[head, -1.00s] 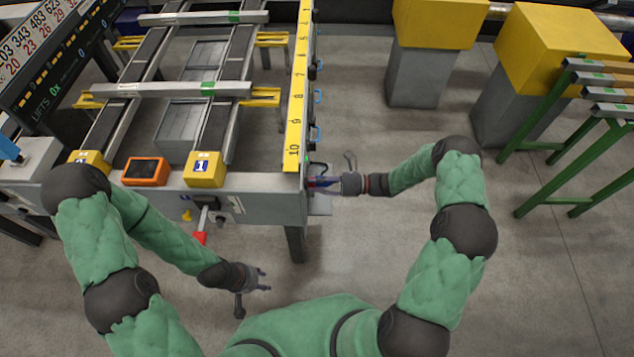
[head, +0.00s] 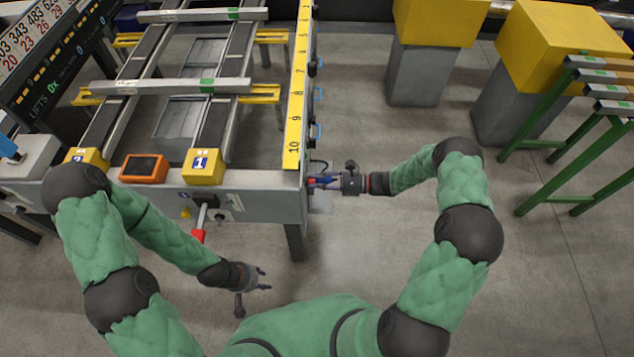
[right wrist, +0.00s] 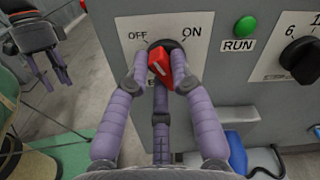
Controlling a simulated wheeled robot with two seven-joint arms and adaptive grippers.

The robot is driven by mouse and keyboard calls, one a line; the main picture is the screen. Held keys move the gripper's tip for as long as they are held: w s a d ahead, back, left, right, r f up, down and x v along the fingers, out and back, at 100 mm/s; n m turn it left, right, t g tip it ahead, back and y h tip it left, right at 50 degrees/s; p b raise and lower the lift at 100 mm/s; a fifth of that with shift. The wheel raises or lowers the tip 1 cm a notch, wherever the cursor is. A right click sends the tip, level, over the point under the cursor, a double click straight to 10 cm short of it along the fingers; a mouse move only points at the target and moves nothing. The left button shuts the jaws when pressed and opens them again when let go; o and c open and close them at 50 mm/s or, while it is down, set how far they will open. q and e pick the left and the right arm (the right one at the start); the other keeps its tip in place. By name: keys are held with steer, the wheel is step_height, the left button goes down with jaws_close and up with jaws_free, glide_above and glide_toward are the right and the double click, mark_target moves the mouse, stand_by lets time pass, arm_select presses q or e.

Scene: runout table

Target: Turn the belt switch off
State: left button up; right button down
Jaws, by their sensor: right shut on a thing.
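The belt switch is a red knob (right wrist: 159,64) on a black round base on a grey panel (right wrist: 118,90), between the labels OFF on the left and ON on the right. Its upper end seems to lean left, toward OFF. My right gripper (right wrist: 160,72) is shut on the knob, with fingers on both sides and one below. In the head view, my right gripper (head: 322,182) is at the table's right end face and hides the switch. My left gripper (head: 264,279) is open and empty, low in front of the table.
A green RUN light (right wrist: 245,27) and a black numbered dial (right wrist: 303,59) are to the right of the switch. A blue part (right wrist: 235,150) and cable sit below. A red-tipped lever (head: 198,236) sticks out of the table front.

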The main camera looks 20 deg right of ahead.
steer(key=shift+f+n+b, duration=0.1)
steer(key=shift+n+b, duration=0.2)
steer(key=shift+n, duration=1.2)
steer(key=c, duration=1.1)
jaws_free()
steer(key=shift+o, duration=0.2)
steer(key=v, duration=1.2)
